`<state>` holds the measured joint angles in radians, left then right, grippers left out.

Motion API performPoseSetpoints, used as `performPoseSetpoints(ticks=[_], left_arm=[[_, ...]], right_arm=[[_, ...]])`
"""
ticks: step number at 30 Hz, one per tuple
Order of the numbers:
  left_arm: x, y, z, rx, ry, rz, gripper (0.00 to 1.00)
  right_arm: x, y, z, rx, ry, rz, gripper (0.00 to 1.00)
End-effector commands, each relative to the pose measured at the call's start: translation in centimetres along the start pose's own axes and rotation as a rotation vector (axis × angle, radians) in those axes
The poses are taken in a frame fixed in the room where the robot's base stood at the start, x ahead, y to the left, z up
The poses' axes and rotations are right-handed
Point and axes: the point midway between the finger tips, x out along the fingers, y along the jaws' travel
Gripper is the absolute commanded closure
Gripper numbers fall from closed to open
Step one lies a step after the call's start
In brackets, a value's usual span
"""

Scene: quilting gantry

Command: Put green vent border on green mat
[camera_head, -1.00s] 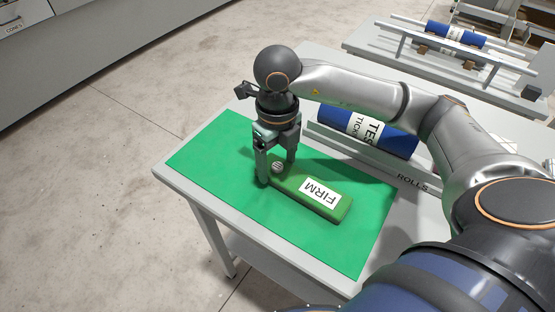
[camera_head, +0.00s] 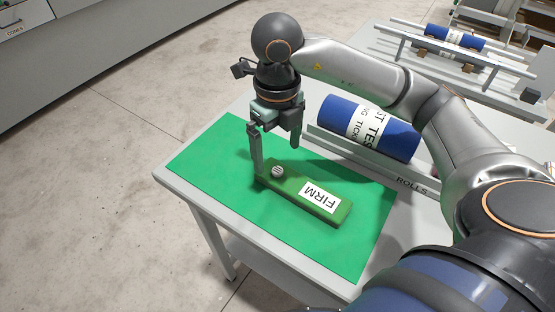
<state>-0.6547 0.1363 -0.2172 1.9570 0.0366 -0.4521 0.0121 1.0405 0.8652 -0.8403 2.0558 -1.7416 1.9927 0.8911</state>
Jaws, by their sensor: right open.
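The green vent border (camera_head: 308,193) is a long green bar with a white "FIRM" label and a round striped vent near its left end. It lies flat on the green mat (camera_head: 222,170), wholly inside the mat's edges. My right gripper (camera_head: 277,160) is open and empty above the left end of the border. Its left finger reaches down beside that end in the picture; whether it touches cannot be told. The left gripper is not in view.
A blue roll (camera_head: 368,127) with a white label lies in a rack marked "ROLLS" (camera_head: 410,184) behind the mat. The pale table (camera_head: 185,191) has a near edge just past the mat. Another rack with a blue roll (camera_head: 455,38) stands at the back right.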

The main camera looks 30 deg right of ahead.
Motion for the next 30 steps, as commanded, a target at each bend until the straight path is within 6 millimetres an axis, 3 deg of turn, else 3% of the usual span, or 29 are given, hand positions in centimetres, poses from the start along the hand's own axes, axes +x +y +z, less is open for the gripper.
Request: performPoseSetpoints(ticks=[3,10,30], left_arm=[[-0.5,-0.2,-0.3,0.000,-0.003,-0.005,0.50],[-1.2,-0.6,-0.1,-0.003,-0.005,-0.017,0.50],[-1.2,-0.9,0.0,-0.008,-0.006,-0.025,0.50]], right_arm=[[-3.1,-0.1,0.1,0.001,-0.006,-0.001,0.00],[-6.0,-0.1,0.1,0.001,-0.003,-0.001,0.00],[-6.8,0.0,0.0,0.001,0.001,0.000,0.00]])
